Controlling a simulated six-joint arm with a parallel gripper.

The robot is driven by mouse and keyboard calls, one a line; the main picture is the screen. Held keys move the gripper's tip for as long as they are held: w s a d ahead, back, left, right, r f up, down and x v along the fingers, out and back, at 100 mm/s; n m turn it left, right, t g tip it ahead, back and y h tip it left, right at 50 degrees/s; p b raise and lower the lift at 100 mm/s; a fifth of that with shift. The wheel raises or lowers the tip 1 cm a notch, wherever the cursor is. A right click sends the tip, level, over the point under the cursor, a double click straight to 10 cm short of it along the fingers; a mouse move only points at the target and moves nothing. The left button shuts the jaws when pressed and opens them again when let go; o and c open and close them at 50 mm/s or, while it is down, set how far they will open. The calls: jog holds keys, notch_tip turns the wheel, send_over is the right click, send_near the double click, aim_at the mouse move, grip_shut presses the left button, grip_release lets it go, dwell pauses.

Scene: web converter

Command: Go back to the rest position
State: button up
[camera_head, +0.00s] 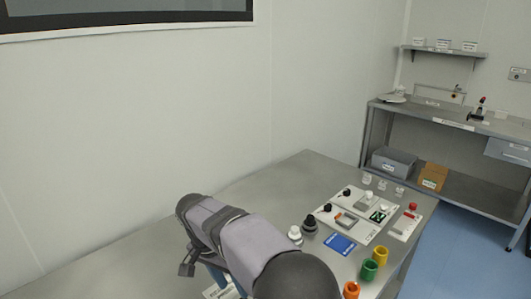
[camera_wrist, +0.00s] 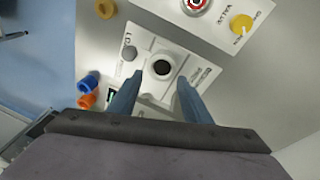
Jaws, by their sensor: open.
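My gripper (camera_wrist: 160,82) shows in the wrist view as two blue fingers spread apart with nothing held between them. Beyond the fingertips is a white panel (camera_wrist: 187,62) with a dark round socket or knob (camera_wrist: 162,68) framed between the fingers. I cannot tell how far the fingertips are from it. In the head view my grey arm reaches over the near part of the grey table (camera_head: 290,172) and hides most of my gripper; only bits of blue show below the arm.
In the wrist view, a box with a red button (camera_wrist: 194,4) and a yellow knob (camera_wrist: 241,24) is close by. Orange, green and yellow cups (camera_head: 380,256) stand near the table's right edge, beside a blue card (camera_head: 341,244) and several light panels. A wall runs along the back.

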jog(key=s+d+n+g+y+p, duration=0.15)
jog(key=s+d, duration=0.25)
jog(key=d, duration=0.4)
jog(key=s+d+n+t+p, duration=0.15)
jog(key=s+d, duration=0.25)
jog(key=d, duration=0.4)
jog(key=s+d+f+n+g+y+p, duration=0.1)
jog(key=s+d+f+n, duration=0.1)
jog(key=s+d, duration=0.5)
jog(key=s, duration=0.4)
jog(key=shift+s+d+n, duration=0.35)
jog(key=shift+n, duration=0.05)
